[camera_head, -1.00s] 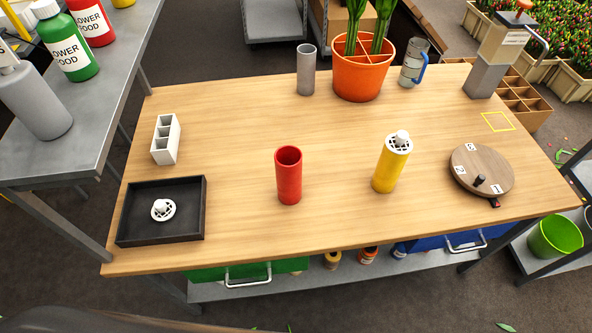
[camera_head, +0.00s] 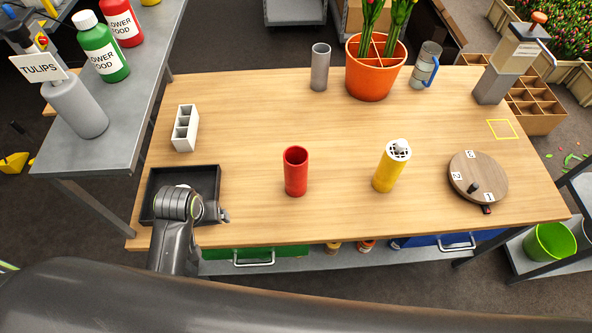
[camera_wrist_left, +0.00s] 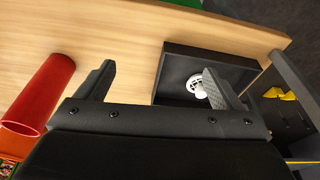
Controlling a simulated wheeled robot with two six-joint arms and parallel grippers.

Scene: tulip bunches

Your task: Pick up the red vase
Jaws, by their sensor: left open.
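The red vase (camera_head: 296,172) stands upright and open-topped on the wooden table near its front middle. It also shows in the left wrist view (camera_wrist_left: 40,92), at the left edge and outside the fingers. My left gripper (camera_head: 222,215) is at the front right corner of the black tray, to the left of the vase and apart from it. In the left wrist view my left gripper (camera_wrist_left: 162,82) has its two fingers spread wide with nothing held between them. My right gripper is in neither view.
The black tray (camera_head: 217,178) holds a white round insert (camera_wrist_left: 197,87), partly behind a finger. A yellow vase (camera_head: 388,172) with a white top stands right of the red vase. A white divided holder (camera_head: 185,128) and grey cylinder (camera_head: 320,68) stand farther back. Table around the red vase is clear.

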